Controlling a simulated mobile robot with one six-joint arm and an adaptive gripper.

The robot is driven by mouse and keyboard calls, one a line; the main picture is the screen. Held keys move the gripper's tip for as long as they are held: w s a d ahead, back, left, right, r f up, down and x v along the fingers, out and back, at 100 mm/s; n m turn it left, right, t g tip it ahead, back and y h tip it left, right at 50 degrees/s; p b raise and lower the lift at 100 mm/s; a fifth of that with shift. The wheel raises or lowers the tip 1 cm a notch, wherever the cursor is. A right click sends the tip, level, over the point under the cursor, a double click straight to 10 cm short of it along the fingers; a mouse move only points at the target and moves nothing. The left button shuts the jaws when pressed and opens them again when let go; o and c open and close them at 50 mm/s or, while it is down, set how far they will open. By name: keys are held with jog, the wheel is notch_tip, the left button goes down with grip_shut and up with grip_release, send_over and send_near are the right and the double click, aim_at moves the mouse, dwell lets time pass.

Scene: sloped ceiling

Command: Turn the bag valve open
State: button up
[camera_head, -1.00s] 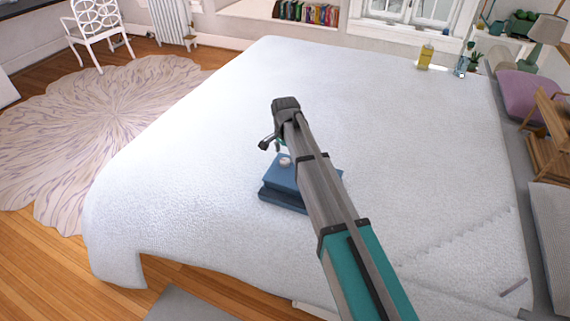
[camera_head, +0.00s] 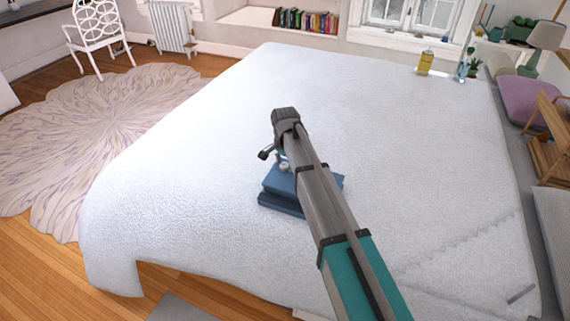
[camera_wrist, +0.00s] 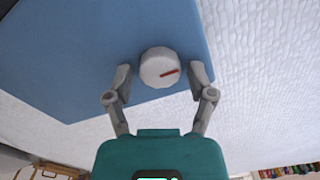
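The blue bag (camera_head: 283,192) lies on the white bed, partly hidden behind my arm in the head view. Its blue top also fills the upper left of the wrist view (camera_wrist: 70,60). The valve (camera_wrist: 159,68) is a round white knob with a red mark pointing toward the right. In the head view the valve (camera_head: 284,167) is small and close under my gripper. My gripper (camera_wrist: 160,78) is open in the wrist view, with one grey finger on each side of the valve. The left finger looks near the knob; I cannot tell whether either finger touches it.
The white bed (camera_head: 400,150) is clear around the bag. A yellow bottle (camera_head: 425,62) and a clear bottle (camera_head: 462,70) stand at its far right edge. A wooden shelf piece (camera_head: 552,140) and a purple cushion (camera_head: 528,98) are at the right.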

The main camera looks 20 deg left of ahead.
jog(key=c, duration=0.7)
jog(key=shift+n, duration=0.3)
jog(key=n, duration=0.3)
jog(key=shift+n, duration=0.4)
jog(key=n, duration=0.4)
jog(key=shift+n, duration=0.3)
jog(key=n, duration=0.4)
jog(key=shift+n, duration=2.5)
